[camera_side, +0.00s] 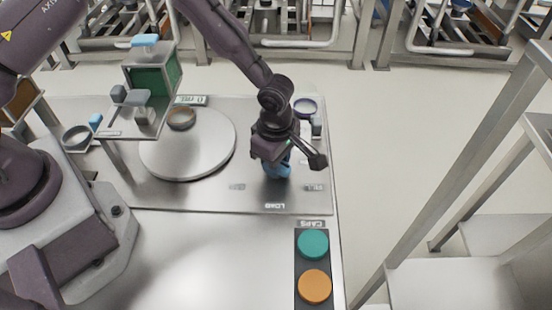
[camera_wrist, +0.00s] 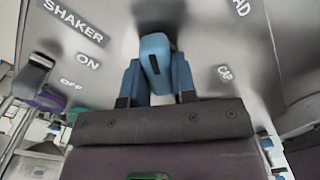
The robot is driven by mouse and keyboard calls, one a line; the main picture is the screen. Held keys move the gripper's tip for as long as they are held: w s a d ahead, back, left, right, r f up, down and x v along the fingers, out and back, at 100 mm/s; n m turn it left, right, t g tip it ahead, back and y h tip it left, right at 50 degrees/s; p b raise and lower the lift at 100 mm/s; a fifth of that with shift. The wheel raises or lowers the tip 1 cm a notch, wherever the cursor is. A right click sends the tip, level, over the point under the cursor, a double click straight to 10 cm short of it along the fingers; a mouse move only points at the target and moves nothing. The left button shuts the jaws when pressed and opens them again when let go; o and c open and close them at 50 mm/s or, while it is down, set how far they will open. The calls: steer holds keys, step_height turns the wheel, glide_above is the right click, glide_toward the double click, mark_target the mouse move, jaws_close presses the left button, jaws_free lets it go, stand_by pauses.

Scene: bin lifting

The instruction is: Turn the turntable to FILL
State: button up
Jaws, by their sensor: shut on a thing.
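My gripper (camera_side: 276,168) is low over the metal deck, with its two blue fingers on either side of a blue handle (camera_wrist: 155,55). It is shut on this handle, which has a dark stripe and shows between the fingers in the wrist view. In the side view the gripper largely hides the handle. A LOAD label (camera_side: 275,206) lies on the deck in front of it, with smaller labels to both sides. A large round grey plate (camera_side: 190,155), seemingly the turntable, lies to the left.
A brown ring-like vessel (camera_side: 181,118) stands on the plate's far part. A stand with a green-sided box (camera_side: 155,78) overhangs its left side. Teal (camera_side: 313,244) and orange caps (camera_side: 314,286) lie front right. SHAKER markings (camera_wrist: 72,20) lie left in the wrist view.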

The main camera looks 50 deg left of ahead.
steer(key=shift+n, duration=0.7)
steer(key=o, duration=0.9)
step_height(320, 180, up, 13)
